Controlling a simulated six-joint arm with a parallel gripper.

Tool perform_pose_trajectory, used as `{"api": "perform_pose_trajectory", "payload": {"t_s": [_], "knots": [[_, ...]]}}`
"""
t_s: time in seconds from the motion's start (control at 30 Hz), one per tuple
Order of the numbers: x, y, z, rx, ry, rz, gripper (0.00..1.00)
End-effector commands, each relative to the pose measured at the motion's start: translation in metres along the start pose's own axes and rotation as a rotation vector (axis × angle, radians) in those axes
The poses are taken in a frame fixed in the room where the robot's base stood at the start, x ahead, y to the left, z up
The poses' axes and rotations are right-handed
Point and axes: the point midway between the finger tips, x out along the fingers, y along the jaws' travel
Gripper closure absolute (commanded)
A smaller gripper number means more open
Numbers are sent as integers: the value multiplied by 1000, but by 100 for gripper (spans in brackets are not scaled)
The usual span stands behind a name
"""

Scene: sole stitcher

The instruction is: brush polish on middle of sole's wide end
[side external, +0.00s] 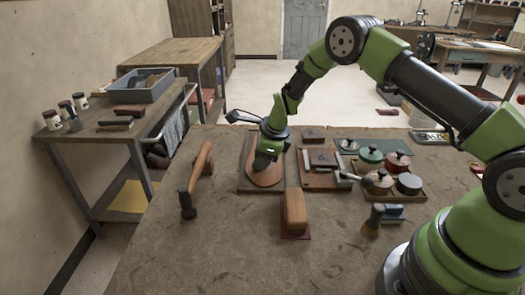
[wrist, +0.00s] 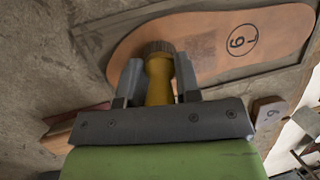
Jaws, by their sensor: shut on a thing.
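A tan shoe sole (wrist: 215,45) with a circled 6 and an L lies flat on a dark framed board (wrist: 88,37). The sole (side external: 266,174) also shows in the side view, partly hidden by my gripper (side external: 268,160). In the wrist view my gripper (wrist: 158,85) is shut on a brush with a yellowish handle (wrist: 159,82) and dark bristles (wrist: 159,47). The bristle end is over the sole's wide end, towards its near edge. I cannot tell if the bristles touch it. A darker, patchy area (wrist: 195,48) shows on the sole beside the brush.
A brown block (side external: 295,210) stands in front of the board and a hammer (side external: 195,180) lies to its left. To the right are a wooden board with small tools (side external: 322,181) and a tray with lidded pots (side external: 371,157).

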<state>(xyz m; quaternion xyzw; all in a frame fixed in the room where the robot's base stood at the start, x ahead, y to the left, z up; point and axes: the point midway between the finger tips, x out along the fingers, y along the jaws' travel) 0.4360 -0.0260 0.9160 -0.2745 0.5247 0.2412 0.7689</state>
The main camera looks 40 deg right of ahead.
Motion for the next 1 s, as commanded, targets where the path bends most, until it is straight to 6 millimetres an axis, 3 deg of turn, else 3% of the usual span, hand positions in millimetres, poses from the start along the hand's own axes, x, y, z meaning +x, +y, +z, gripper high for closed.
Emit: {"api": "perform_pose_trajectory", "payload": {"t_s": [0.13,1.0], "knots": [[-3,14,0,-1,2,1,93],[13,-66,-1,0,1,-1,93]]}}
